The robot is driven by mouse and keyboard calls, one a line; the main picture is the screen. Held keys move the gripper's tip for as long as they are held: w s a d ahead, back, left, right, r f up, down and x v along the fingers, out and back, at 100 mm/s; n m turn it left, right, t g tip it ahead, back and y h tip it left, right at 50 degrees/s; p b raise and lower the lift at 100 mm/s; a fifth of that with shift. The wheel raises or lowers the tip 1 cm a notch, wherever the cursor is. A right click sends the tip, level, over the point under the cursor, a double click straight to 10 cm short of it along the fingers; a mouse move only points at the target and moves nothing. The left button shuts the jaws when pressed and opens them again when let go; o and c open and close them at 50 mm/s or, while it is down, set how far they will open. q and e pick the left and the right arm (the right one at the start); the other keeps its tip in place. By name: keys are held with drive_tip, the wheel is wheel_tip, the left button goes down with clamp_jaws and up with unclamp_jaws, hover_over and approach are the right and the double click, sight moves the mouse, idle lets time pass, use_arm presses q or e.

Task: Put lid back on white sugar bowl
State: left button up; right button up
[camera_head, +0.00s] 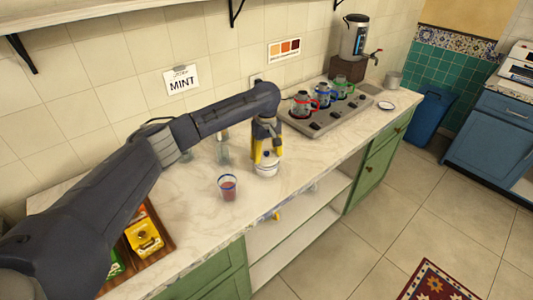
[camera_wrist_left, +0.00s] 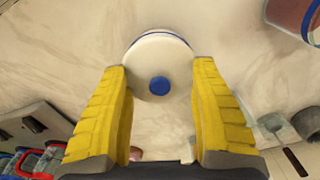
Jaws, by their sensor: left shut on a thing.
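The white sugar bowl (camera_head: 266,171) stands on the marble counter (camera_head: 300,172) below my left gripper. My left gripper (camera_head: 267,155) points down with its yellow fingers on either side of the white lid. The lid (camera_wrist_left: 148,58) has a blue knob (camera_wrist_left: 159,86) and shows between the fingers in the wrist view. The fingers are shut on the lid. The lid is right over the bowl; a blue band shows along the far edge. I cannot tell whether the lid touches the bowl's rim, as the fingers hide part of it. My right gripper is not in view.
A wooden box with a yellow packet (camera_head: 144,239) is front left.

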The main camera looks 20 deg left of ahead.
use_arm(q)
drive_tip(key=shift+f, duration=0.1)
idle(2.4)
clamp_jaws()
drive_tip(key=o, duration=0.8)
unclamp_jaws()
drive_tip(key=shift+o, duration=0.2)
drive_tip(key=shift+r, duration=3.5)
drive_tip(key=shift+c, duration=0.4)
clamp_jaws()
